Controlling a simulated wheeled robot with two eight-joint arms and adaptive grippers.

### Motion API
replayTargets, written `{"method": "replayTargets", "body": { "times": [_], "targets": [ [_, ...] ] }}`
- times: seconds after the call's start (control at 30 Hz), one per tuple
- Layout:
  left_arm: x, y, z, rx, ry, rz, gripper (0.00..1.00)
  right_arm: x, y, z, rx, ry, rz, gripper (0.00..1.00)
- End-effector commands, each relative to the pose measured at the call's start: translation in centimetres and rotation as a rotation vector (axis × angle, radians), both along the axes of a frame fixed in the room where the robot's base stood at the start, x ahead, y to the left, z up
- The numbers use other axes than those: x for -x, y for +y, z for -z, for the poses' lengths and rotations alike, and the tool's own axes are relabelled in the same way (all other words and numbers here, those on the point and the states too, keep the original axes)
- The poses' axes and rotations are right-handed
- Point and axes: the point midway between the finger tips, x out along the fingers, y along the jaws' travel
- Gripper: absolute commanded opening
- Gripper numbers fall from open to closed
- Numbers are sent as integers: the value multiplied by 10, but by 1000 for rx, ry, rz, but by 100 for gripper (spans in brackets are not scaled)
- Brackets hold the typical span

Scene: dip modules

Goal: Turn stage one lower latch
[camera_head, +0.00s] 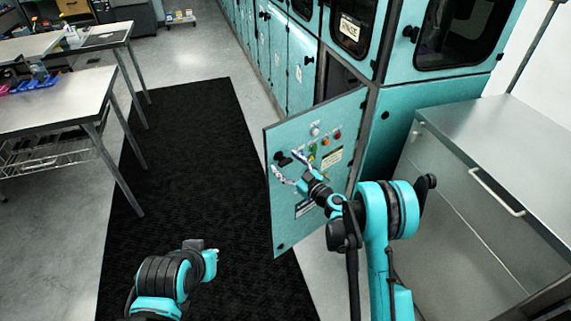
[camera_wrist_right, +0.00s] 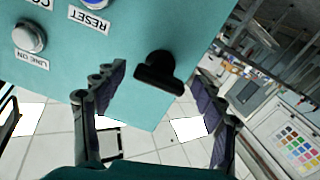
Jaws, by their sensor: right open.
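A teal panel door (camera_head: 318,185) with buttons, lights and labels stands swung out from the teal cabinet row. A black latch handle (camera_wrist_right: 158,75) sits near the panel's edge in the right wrist view. In the head view a dark latch (camera_head: 283,159) shows between my right fingers. My right gripper (camera_head: 285,163) is open at the panel face. In the wrist view its two fingers (camera_wrist_right: 156,92) stand on either side of the latch, apart from it as far as I can see. My left arm shows at the lower left; its fingers are not seen.
A small dark knob (camera_head: 281,246) is at the panel's lower corner. Other black latches (camera_head: 410,33) are on the cabinet doors. A grey metal cabinet (camera_head: 480,140) stands at right, worktables (camera_head: 60,95) at left. The black floor mat (camera_head: 190,160) is clear.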

Motion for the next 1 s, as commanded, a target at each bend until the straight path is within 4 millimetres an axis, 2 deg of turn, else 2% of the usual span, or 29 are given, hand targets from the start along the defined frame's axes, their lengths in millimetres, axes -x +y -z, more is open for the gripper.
{"method": "replayTargets", "body": {
  "times": [0.33, 0.37, 0.53, 0.73, 1.0],
  "targets": [
    [0, 0, 1, 0, 0, 0, 0, -6, 4, -1, 0, 0, 1, 71],
    [0, 0, 1, 0, 0, 0, 0, -6, 4, -1, 0, 0, 1, 68],
    [0, 0, 1, 0, 0, 0, 0, -6, 4, 0, 0, 0, 0, 23],
    [0, 0, 4, 0, 0, 0, 0, -6, 4, 0, -20, 15, 0, 22],
    [0, 0, 18, 0, 0, 0, 0, -6, 4, 1, -181, 141, 0, 21]
  ]
}}
